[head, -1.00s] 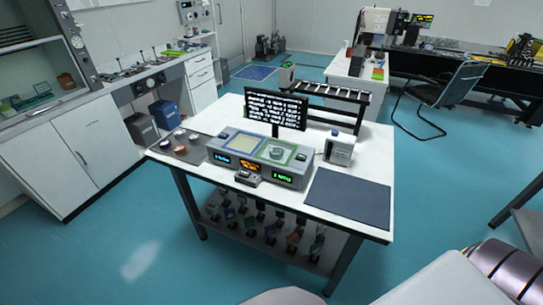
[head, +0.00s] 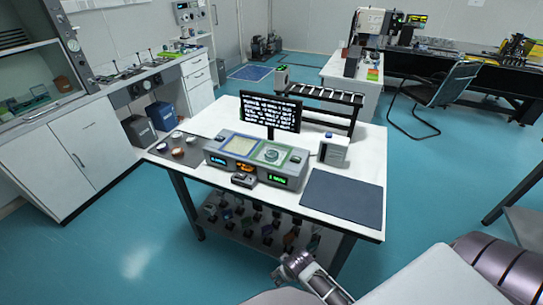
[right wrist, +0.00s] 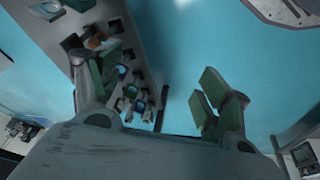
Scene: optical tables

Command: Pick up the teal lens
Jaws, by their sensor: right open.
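Several small framed lenses on dark stands (head: 268,236) are on the lower shelf of the white table. They also show in the right wrist view as mounted lenses (right wrist: 131,90) between and beyond my fingers. Some look bluish or greenish, but they are too small and dark to tell which one is teal. My right gripper (head: 290,268) is at the bottom of the head view, in front of the table. In the right wrist view my right gripper (right wrist: 158,92) has its fingers wide apart, with nothing held. My left gripper is not in view.
Table legs (head: 187,205) flank the shelf. The blue floor (head: 130,240) to the left is clear.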

